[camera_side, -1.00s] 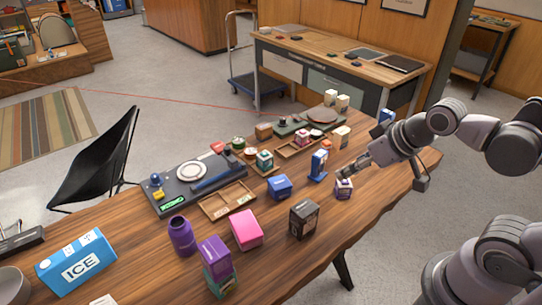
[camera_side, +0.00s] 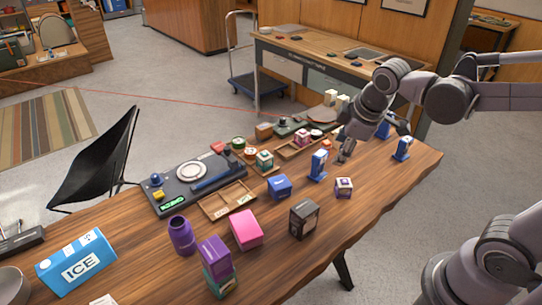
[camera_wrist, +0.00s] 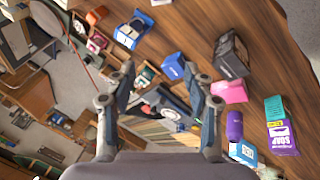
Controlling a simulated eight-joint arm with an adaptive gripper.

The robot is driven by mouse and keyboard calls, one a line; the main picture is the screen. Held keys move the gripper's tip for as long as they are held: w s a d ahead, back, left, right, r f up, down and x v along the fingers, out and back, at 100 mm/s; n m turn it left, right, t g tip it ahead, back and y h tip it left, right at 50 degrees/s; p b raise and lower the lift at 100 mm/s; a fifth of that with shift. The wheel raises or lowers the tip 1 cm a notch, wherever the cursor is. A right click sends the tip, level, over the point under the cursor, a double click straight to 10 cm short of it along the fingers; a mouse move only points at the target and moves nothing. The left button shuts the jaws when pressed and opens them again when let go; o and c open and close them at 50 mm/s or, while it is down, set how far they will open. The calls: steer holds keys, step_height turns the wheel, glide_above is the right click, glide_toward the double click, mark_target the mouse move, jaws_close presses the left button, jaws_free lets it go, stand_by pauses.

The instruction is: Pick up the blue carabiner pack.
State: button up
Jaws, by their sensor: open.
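Several blue packs stand on the wooden table, and their print is too small to tell which holds carabiners. A small blue box (camera_side: 279,187) lies near the middle; the wrist view shows it (camera_wrist: 173,66) ahead between my fingers. An upright blue pack on a blue base (camera_side: 318,165) stands right of it and also shows in the wrist view (camera_wrist: 133,30). A similar blue pack (camera_side: 402,148) stands near the right edge. My gripper (camera_side: 346,153) is open and empty, above the table just right of the upright pack. Its spread fingers show in the wrist view (camera_wrist: 162,72).
A wooden tray (camera_side: 227,200) and a dark board with tools (camera_side: 188,182) lie to the left. Bare table lies along the right front edge.

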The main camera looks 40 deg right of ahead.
steer(key=w+d+f+n+g+h, duration=0.2)
steer(key=w+n, duration=0.5)
steer(key=n+g+h, duration=0.1)
steer(key=n+g, duration=0.1)
steer(key=n, duration=0.3)
glide_above(319, 163)
steer(key=w+a, duration=0.1)
steer(key=a, duration=0.1)
step_height(319, 163, down, 4)
steer(key=shift+x, duration=5.65)
steer(key=shift+r, duration=0.1)
jaws_close()
